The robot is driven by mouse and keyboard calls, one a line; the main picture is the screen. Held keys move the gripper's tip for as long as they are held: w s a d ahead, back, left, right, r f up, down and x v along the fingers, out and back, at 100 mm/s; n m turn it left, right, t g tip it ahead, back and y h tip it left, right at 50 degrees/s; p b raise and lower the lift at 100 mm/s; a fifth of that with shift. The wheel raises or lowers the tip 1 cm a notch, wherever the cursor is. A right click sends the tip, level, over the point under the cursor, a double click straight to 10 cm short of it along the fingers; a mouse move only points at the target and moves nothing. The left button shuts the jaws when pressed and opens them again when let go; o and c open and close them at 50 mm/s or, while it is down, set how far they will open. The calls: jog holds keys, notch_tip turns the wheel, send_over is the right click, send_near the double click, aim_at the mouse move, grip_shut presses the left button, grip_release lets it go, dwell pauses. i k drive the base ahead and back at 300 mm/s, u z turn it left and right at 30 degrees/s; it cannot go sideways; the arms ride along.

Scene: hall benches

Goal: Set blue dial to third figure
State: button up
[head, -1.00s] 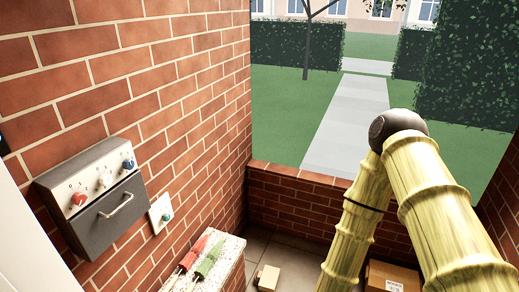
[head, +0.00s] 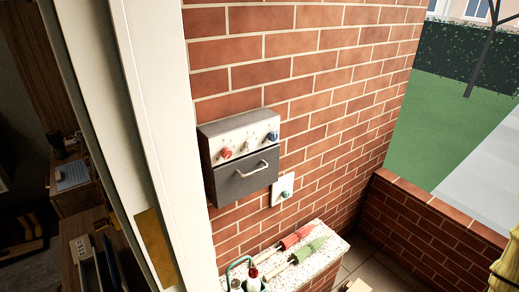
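The blue dial (head: 272,136) is the rightmost of three dials on the light top panel of a dark grey box (head: 239,185) fixed to the brick wall. A red dial (head: 226,153) is at the left and a pale dial (head: 250,145) sits between them. Small marks show around the dials, but they are too small to read, and I cannot tell where the blue dial points. The box front has a bar handle.
A white plate with a green knob (head: 284,191) is on the wall right of the box. Below, a speckled ledge (head: 325,246) holds a red and a green folded item and a bottle in a holder. A white door frame (head: 130,130) stands at left. A low brick wall is at right.

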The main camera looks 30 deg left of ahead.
aim_at(272, 135)
jog(key=z, duration=0.7)
jog(key=k, duration=1)
jog(key=u, duration=1.15)
jog(key=i, duration=0.5)
